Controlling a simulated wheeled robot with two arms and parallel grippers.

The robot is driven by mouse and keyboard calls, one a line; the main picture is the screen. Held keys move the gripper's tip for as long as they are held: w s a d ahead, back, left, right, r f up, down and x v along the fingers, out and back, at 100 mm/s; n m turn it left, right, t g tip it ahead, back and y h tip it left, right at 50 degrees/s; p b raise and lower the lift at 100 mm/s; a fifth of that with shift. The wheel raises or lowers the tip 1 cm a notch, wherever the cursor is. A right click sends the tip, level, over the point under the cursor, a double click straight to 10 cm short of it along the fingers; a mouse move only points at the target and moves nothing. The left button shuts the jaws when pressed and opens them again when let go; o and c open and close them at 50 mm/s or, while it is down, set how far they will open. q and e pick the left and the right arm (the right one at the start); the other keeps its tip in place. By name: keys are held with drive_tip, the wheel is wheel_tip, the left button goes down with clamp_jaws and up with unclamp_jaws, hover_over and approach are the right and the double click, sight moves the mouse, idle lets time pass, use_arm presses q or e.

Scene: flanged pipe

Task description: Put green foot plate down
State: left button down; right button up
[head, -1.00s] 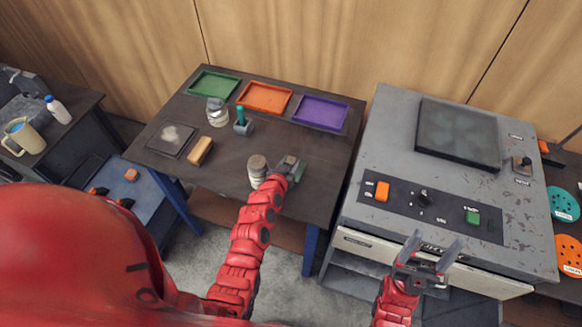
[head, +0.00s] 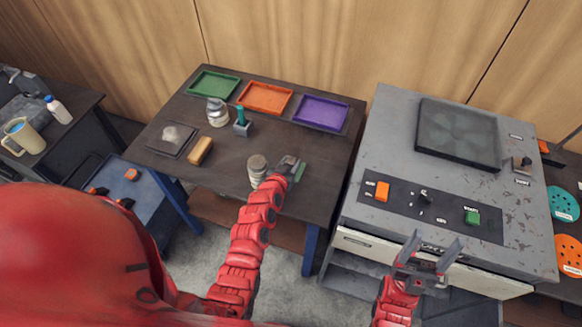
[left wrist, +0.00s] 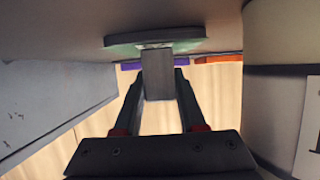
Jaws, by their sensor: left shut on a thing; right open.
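The green foot plate (head: 300,172) is at the front right of the dark table, with only a green edge showing beside my left gripper (head: 289,163). In the left wrist view the green plate (left wrist: 120,47) lies flat along the tabletop, with a grey upright block (left wrist: 157,75) on it. My left gripper (left wrist: 157,90) is shut on that block. The plate is against or very near the table; I cannot tell whether it touches. My right gripper (head: 434,246) is open and empty before the grey machine.
A pale round container (head: 257,166) stands close left of my left gripper. Green (head: 212,84), orange (head: 264,97) and purple (head: 320,111) trays line the table's back. The grey machine (head: 400,145) is right.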

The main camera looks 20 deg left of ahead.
sight(290, 162)
use_arm(q)
drive_tip(key=shift+r, duration=0.1)
idle(0.3)
drive_tip(key=shift+r+b, duration=0.4)
drive_tip(key=shift+r, duration=0.15)
drive_tip(key=shift+s+r+b, duration=0.25)
drive_tip(key=shift+r+b, duration=0.2)
drive_tip(key=shift+r, duration=0.1)
drive_tip(key=shift+s+r+b, duration=0.2)
drive_tip(key=shift+r+b, duration=0.2)
drive_tip(key=shift+r, duration=0.1)
drive_tip(key=s+b, duration=0.1)
drive_tip(key=s, duration=0.3)
drive_tip(key=s+r+b, duration=0.1)
drive_tip(key=s+b, duration=0.1)
drive_tip(key=s, duration=0.3)
drive_tip(key=s+b, duration=0.1)
drive_tip(key=s, duration=0.3)
drive_tip(key=shift+s+a+r+b, duration=0.15)
drive_tip(key=shift+a+r+b, duration=0.1)
drive_tip(key=shift+b, duration=0.15)
drive_tip(key=shift+s+r, duration=0.1)
drive_tip(key=shift+s, duration=0.8)
drive_tip(key=shift+d, duration=0.1)
